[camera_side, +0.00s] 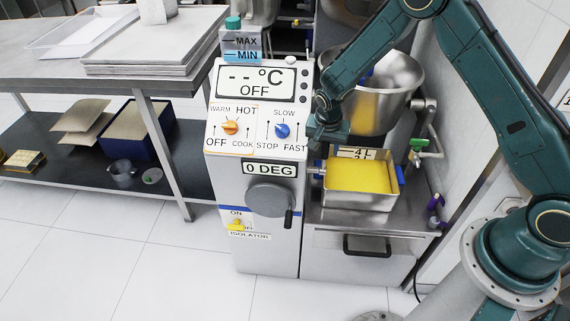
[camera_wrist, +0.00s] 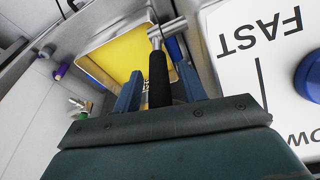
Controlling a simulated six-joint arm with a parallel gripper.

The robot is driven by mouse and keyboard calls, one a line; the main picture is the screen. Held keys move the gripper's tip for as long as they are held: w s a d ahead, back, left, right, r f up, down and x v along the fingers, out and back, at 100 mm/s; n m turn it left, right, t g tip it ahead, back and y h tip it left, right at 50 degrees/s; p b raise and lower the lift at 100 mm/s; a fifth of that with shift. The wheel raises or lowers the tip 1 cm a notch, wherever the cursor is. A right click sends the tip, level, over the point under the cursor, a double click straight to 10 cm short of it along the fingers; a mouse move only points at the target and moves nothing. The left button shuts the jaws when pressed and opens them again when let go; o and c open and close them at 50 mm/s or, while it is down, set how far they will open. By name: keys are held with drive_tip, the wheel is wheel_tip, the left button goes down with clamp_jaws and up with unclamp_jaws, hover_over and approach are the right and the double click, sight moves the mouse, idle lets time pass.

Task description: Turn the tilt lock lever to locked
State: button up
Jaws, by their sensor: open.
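The tilt lock lever appears to be the black-gripped handle with a metal end (camera_wrist: 159,78) in the wrist view. Its grip lies between the two fingers of my gripper (camera_wrist: 160,72), with a gap on each side. The fingers are open and not closed on it. In the side view my gripper (camera_side: 320,150) is at the right edge of the white control panel, in front of the mixer bowl (camera_side: 395,85). It hides the lever there. I cannot read any lock marking.
A metal pan of yellow liquid (camera_side: 361,177) stands just right of my gripper. The panel (camera_side: 255,110) carries an orange knob (camera_side: 231,127) and a blue knob (camera_side: 282,130) close by. A grey handwheel (camera_side: 269,198) sits below. A green-handled tap (camera_side: 417,145) is at right.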

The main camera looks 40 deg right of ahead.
drive_tip(key=shift+r, duration=0.2)
drive_tip(key=v, duration=1.3)
drive_tip(key=shift+r, duration=0.2)
drive_tip(key=shift+a, duration=0.1)
drive_tip(key=c, duration=0.7)
drive_tip(key=shift+s+a, duration=0.1)
clamp_jaws()
drive_tip(key=s+a+f+n+h, duration=0.1)
drive_tip(key=s+a+n, duration=0.3)
drive_tip(key=n, duration=1.3)
drive_tip(key=a, duration=0.2)
drive_tip(key=shift+s+a+f+n+t, duration=0.2)
drive_tip(key=shift+a+f+n+t, duration=0.1)
drive_tip(key=shift+f+n+t, duration=0.1)
